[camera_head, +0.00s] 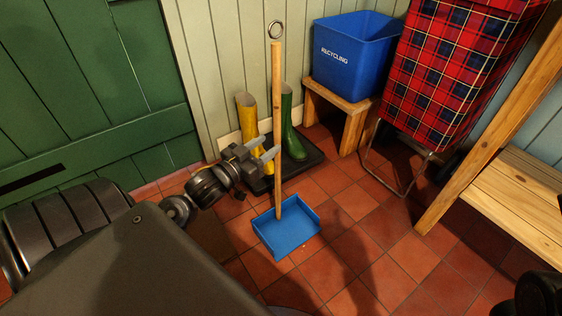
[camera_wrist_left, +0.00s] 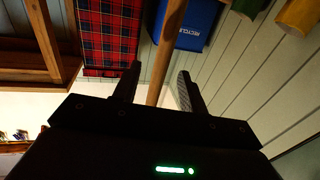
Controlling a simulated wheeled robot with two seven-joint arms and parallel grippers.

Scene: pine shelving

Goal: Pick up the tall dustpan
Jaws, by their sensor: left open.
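The tall dustpan has a blue pan (camera_head: 287,238) on the tiled floor and a long upright wooden handle (camera_head: 276,95) with a ring at its top. My left gripper (camera_head: 267,147) is open at about the middle of the handle, its fingers pointing at it from the left. In the left wrist view the handle (camera_wrist_left: 168,55) runs between the two open fingers of the left gripper (camera_wrist_left: 160,75), with gaps beside it. I cannot tell how deep the handle sits between the fingers. My right gripper does not show.
Yellow boots (camera_head: 246,125) and green boots (camera_head: 289,135) stand on a dark tray just behind the handle. A blue recycling bin (camera_head: 350,55) sits on a wooden stool (camera_head: 340,108). A tartan bag (camera_head: 450,70) and pine shelving (camera_head: 520,190) are at right. A green door (camera_head: 110,80) is at left.

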